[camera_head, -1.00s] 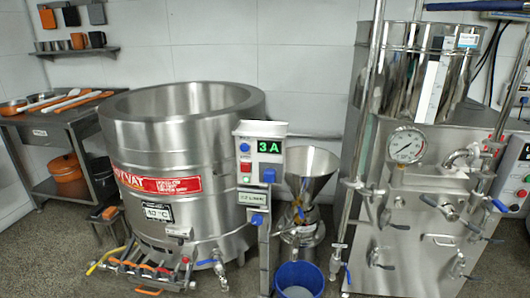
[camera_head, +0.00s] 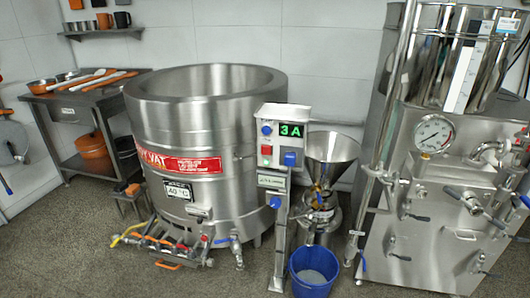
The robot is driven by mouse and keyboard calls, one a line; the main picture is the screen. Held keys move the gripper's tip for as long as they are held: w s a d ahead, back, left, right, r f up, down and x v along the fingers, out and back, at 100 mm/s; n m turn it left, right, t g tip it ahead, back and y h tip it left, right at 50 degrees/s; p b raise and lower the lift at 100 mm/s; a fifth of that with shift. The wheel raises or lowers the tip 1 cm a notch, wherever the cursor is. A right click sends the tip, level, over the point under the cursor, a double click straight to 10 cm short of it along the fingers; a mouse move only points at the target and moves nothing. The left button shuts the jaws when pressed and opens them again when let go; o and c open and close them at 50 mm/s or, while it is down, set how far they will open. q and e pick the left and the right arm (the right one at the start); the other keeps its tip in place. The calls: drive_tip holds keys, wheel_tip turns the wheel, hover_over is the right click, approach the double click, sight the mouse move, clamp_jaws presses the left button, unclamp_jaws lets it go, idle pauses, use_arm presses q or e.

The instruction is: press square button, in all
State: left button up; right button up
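A white control box (camera_head: 284,112) stands on a metal post in front of the large steel vat, near the middle of the head view. Its green display (camera_head: 291,130) reads 3A. On the box's face are a round blue button (camera_head: 266,130), a small red button (camera_head: 266,150) that looks roughly square, and a larger squarish blue knob or button (camera_head: 290,158). Their exact shapes are too small to tell for sure. Another blue part (camera_head: 275,202) sits lower on the post. Neither of my grippers is in view, and nothing of mine covers the box.
The vat (camera_head: 205,120) stands left of the box. Right of it are a steel funnel mill (camera_head: 330,148), a blue bucket (camera_head: 312,284) on the floor and a large steel machine with a gauge (camera_head: 433,134). A metal table (camera_head: 60,112) stands far left. The front floor is open.

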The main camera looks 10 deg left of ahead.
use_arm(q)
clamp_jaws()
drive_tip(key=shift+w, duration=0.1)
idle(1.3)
